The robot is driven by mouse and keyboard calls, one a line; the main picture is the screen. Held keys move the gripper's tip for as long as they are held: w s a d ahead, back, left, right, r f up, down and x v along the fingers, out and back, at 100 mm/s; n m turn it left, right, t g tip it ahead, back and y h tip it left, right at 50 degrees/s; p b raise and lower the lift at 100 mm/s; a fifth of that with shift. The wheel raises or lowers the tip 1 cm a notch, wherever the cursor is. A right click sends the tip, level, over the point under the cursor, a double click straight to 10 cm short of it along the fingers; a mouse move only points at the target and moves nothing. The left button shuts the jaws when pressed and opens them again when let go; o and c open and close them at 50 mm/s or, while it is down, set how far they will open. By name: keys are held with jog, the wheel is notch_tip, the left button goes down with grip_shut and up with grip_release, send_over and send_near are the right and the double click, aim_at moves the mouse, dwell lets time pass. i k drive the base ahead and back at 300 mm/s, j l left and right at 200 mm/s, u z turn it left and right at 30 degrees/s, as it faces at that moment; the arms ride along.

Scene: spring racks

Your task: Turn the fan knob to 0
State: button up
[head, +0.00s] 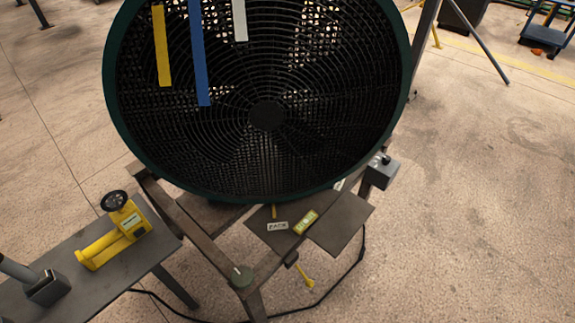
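A large round fan (267,117) with a dark green rim and black grille fills the upper middle of the head view. A grey box (381,172) with a small black control on top is fixed at the stand's right side. Which of these two is the fan knob is not labelled legibly. My gripper is not in view.
A grey bench (100,280) at lower left holds a yellow device (115,235) and a grey tool with a dark block (46,288). Flat plates (340,222) with small labels lie below the fan. A black cable crosses the floor. Open floor (470,220) lies to the right.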

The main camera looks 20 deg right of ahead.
aim_at(386, 160)
jog(key=i+l+z, duration=0.15)
jog(key=i+z, duration=0.25)
jog(key=i+l+z, duration=0.1)
jog(key=z, duration=0.3)
jog(key=i+j, duration=0.05)
jog(key=i, duration=0.05)
